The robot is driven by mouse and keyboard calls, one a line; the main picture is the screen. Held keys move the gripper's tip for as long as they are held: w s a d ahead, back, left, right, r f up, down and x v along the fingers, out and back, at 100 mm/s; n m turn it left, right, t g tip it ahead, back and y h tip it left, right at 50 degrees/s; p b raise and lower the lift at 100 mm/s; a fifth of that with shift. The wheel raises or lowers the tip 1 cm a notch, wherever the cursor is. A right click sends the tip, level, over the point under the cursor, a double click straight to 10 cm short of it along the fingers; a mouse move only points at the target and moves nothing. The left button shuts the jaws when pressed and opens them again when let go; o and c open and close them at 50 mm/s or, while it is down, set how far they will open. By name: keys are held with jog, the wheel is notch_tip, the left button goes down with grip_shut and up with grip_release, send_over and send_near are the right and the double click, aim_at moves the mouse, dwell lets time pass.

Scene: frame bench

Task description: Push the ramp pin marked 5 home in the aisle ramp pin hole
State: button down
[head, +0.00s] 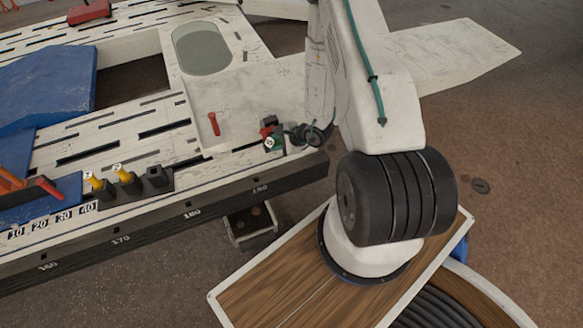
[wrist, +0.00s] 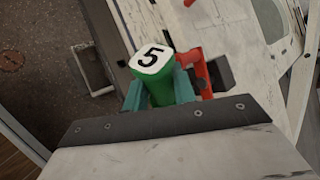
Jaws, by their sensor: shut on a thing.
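The ramp pin marked 5 (wrist: 160,92) is green with a white numbered top. My gripper (wrist: 158,98) is shut on it, with a teal finger on each side. In the head view the pin's white numbered top (head: 269,143) shows small at the bench's near right corner, with my gripper (head: 279,141) beside it. A red bracket with a dark block (head: 268,125) stands just behind the pin; the red part also shows in the wrist view (wrist: 191,72). The pin's lower end and the aisle ramp pin hole are hidden, so I cannot tell how deep the pin sits.
Yellow pins marked 1 (head: 95,182) and 2 (head: 121,173) stand in dark holders at the near edge, beside an empty-looking dark holder (head: 157,176). A red peg (head: 214,124) stands on the slotted white bench top. An oval opening (head: 202,48) lies farther back.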

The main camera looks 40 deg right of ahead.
jog(key=s+f+n+g+y, duration=0.1)
jog(key=s+f+n+y, duration=0.1)
jog(key=f+n, duration=0.3)
jog(key=s+d+f+n+g+y, duration=0.1)
jog(key=s+f+n, duration=0.3)
jog(key=n, duration=0.7)
jog(key=shift+s+f+n+y, duration=0.4)
jog(key=shift+s+y, duration=0.05)
jog(key=shift+y, duration=0.15)
jog(key=shift+d+r, duration=0.1)
jog(key=shift+d, duration=0.05)
jog(key=shift+w+d, duration=0.25)
jog(key=shift+w, duration=0.65)
jog(key=shift+w+d, duration=0.3)
jog(key=shift+w, duration=0.65)
jog(key=shift+w+d, duration=0.25)
jog(key=shift+w, duration=0.65)
jog(key=w+d, duration=0.2)
jog(key=w, duration=0.6)
dwell(0.7)
jog(key=c, duration=1.1)
grip_release()
jog(key=shift+s+d, duration=0.1)
jog(key=shift+o, duration=0.2)
jog(key=v, duration=0.7)
jog(key=shift+d+r, duration=0.25)
jog(key=shift+r, duration=0.05)
